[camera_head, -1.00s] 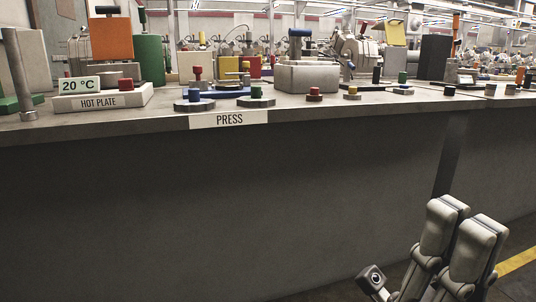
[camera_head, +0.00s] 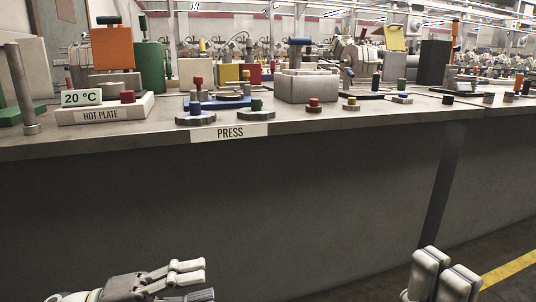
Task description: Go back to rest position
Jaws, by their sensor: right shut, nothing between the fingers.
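My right gripper (camera_head: 441,272) is at the bottom right of the head view, in front of the bench and below its top. Its two pale fingers point up, close together, and it is shut with nothing held. My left gripper (camera_head: 190,280) comes in at the bottom left, its fingers pointing right, also below the bench top. Its lower part is cut off by the picture edge, so I cannot tell whether it is open or shut. Neither gripper touches the bench (camera_head: 320,128).
The bench carries a hot plate (camera_head: 105,113) reading 20 °C, an orange block (camera_head: 112,48), a green block (camera_head: 150,66), a grey press block (camera_head: 309,86) and several coloured knobs. A PRESS label (camera_head: 229,132) marks its front edge. A yellow floor line (camera_head: 508,268) runs at right.

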